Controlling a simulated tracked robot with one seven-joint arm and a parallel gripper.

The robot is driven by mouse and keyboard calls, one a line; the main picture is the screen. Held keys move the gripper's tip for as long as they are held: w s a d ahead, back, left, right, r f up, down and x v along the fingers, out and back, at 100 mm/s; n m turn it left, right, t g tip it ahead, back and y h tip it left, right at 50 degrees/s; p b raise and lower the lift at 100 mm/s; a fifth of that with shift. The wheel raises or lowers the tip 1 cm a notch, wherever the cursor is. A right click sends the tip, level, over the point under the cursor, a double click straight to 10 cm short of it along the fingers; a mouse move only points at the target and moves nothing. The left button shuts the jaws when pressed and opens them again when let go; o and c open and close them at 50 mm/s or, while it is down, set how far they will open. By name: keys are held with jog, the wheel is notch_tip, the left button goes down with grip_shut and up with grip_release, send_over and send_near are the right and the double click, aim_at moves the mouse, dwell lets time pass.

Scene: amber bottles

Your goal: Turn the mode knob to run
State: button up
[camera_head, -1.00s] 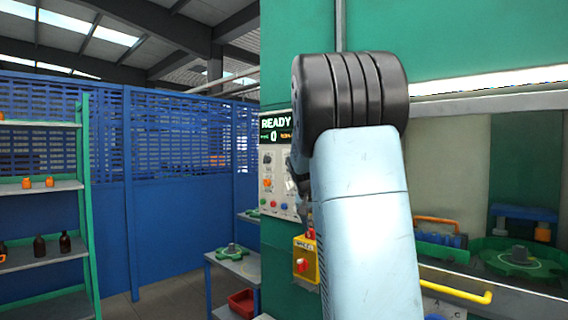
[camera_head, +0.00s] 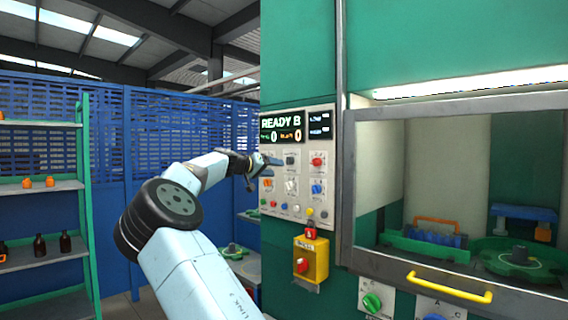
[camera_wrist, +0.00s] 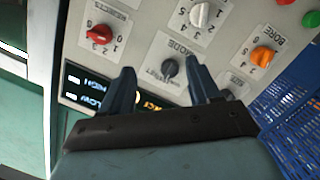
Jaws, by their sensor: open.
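The mode knob (camera_wrist: 170,69) is a small dark knob on a white label plate headed MODE. In the wrist view it lies between my two fingers as seen from the wrist. Its pointer direction and the small labels around it are too unclear to read. In the head view the knob (camera_head: 291,160) sits in the upper row of the control panel (camera_head: 303,204). My gripper (camera_wrist: 160,65) is open and empty, pointing at the panel. In the head view my gripper (camera_head: 265,161) is at the panel's left edge; contact with the knob cannot be told.
A red knob (camera_wrist: 100,34), a white knob (camera_wrist: 198,15) and an orange knob (camera_wrist: 262,56) surround the mode knob closely. A display (camera_head: 282,128) reads READY B. A yellow box (camera_head: 310,260) with a red switch sits below the panel. A glazed cabinet with a yellow handle (camera_head: 449,287) stands right.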

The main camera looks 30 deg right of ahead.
aim_at(289, 161)
jog(key=w+a+r+t+h, duration=0.1)
jog(key=w+a+r, duration=0.15)
jog(key=a, duration=0.25)
jog(key=x, duration=1.3)
jog(key=shift+w+d+n, duration=0.2)
jog(key=shift+d+n, duration=0.1)
jog(key=shift+d, duration=0.05)
jog(key=shift+c, duration=0.4)
jog(key=c, duration=1)
jog(key=shift+o, duration=0.2)
